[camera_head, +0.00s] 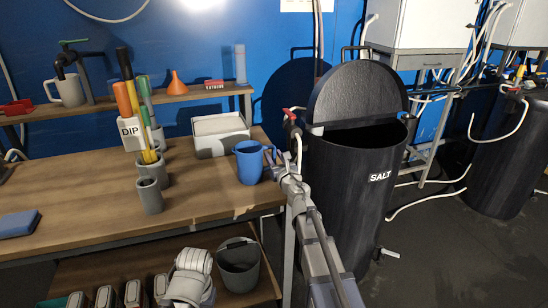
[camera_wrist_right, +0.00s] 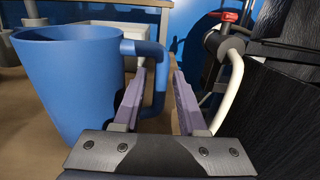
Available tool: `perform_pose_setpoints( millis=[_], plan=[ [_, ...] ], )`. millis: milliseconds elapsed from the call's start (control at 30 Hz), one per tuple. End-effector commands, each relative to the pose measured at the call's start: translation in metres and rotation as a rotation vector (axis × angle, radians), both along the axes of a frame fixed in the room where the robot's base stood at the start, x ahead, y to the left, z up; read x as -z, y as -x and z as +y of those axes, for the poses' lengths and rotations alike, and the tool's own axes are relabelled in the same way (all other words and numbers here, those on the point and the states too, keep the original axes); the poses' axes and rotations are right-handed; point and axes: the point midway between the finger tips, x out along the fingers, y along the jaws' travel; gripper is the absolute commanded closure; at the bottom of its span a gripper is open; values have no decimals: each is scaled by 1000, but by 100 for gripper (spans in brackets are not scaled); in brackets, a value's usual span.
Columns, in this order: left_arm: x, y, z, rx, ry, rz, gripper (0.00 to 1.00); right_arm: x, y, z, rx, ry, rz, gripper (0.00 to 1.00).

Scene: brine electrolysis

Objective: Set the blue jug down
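The blue jug (camera_head: 249,164) stands upright on the wooden table near its right end, its handle facing right. It fills the left of the right wrist view (camera_wrist_right: 75,85). My right gripper (camera_head: 276,168) is at the handle side of the jug. In the right wrist view its two fingers (camera_wrist_right: 159,85) are apart, with the handle (camera_wrist_right: 158,85) between them. The left finger is on the jug side of the handle, and a gap shows at the right finger. I do not see my left gripper.
A black salt barrel (camera_head: 350,190) with a raised lid stands right of the table. A white tray (camera_head: 220,140) is behind the jug. A grey cup (camera_head: 150,195) and a DIP holder (camera_head: 131,134) with coloured sticks stand left. The table between them is clear.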

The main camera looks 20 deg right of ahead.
Motion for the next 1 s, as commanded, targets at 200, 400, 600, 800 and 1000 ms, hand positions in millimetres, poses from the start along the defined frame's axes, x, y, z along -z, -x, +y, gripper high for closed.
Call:
perform_pose_setpoints(
  millis=[200,400,600,800,1000],
  plan=[
    [0,0,0,0,0,0,100,0,0,0,0,0,0,49],
    [-2,0,0,0,0,0,100,-2,0,0,0,0,0,49],
    [-3,0,0,0,0,0,100,-3,17,0,0,0,0,49],
    [-3,0,0,0,0,0,100,-3,53,-1,1,0,0,49],
    [-3,0,0,0,0,0,100,-3,96,-3,1,0,0,49]
  ],
)
